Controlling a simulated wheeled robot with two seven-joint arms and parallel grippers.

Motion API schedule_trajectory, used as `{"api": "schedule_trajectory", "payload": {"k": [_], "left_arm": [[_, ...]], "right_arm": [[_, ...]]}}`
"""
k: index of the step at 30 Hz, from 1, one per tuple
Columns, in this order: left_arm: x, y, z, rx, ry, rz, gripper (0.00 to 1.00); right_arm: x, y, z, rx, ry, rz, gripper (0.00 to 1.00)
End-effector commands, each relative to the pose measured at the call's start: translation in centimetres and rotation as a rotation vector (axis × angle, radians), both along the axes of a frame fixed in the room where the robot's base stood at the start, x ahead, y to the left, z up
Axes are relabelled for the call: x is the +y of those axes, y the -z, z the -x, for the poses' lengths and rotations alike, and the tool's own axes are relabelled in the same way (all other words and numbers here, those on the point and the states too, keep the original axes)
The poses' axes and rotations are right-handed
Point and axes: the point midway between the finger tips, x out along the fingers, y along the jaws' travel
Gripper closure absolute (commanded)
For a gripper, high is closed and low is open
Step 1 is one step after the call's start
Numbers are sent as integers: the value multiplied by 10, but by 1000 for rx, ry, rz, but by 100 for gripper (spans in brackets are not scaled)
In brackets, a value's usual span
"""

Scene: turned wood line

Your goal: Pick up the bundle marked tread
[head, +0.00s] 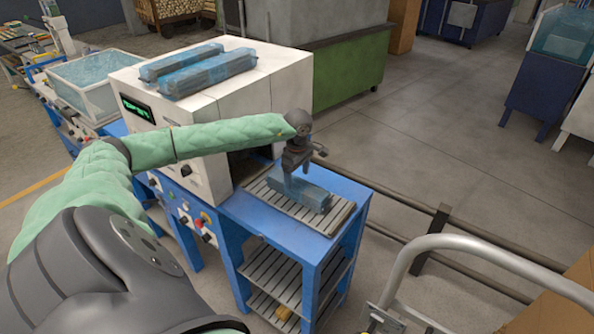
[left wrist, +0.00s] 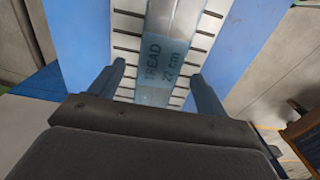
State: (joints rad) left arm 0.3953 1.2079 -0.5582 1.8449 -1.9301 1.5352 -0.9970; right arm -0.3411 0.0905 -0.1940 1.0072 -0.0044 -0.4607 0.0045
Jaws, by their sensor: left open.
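The bundle marked tread (head: 302,193) is a long block in clear bluish wrap. It lies on the slatted outfeed (head: 332,221) at the mouth of the white machine. In the left wrist view the bundle (left wrist: 168,50) shows the print "TREAD 23 cm". My left gripper (head: 297,180) points down over the bundle in the head view. In the left wrist view its two open fingers (left wrist: 160,85) stand to either side of the bundle's line, with gaps. I cannot tell whether the fingers reach down to the bundle's height. My right gripper is not in view.
Two more wrapped bundles (head: 208,71) lie on top of the white machine (head: 284,96). A blue shelf stand (head: 335,269) is under the slats. A curved grey metal rail (head: 452,241) rises at the lower right. The floor (head: 446,140) beyond is open.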

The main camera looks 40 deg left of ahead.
Motion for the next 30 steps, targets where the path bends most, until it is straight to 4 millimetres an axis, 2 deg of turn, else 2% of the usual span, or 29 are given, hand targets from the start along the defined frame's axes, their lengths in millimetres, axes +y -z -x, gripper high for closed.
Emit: {"api": "schedule_trajectory", "payload": {"k": [12, 20, 28, 29, 30], "left_arm": [[-15, 47, 1, 0, 13, 2, 24], [-16, 49, 1, -1, 14, 1, 26], [-16, 50, 1, -1, 14, 1, 79], [-16, 50, 2, -1, 13, 1, 84], [-16, 49, 1, -1, 13, 1, 84]], "right_arm": [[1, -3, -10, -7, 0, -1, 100], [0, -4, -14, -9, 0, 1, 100], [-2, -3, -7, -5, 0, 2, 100], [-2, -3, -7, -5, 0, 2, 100], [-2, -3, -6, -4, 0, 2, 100]]}}
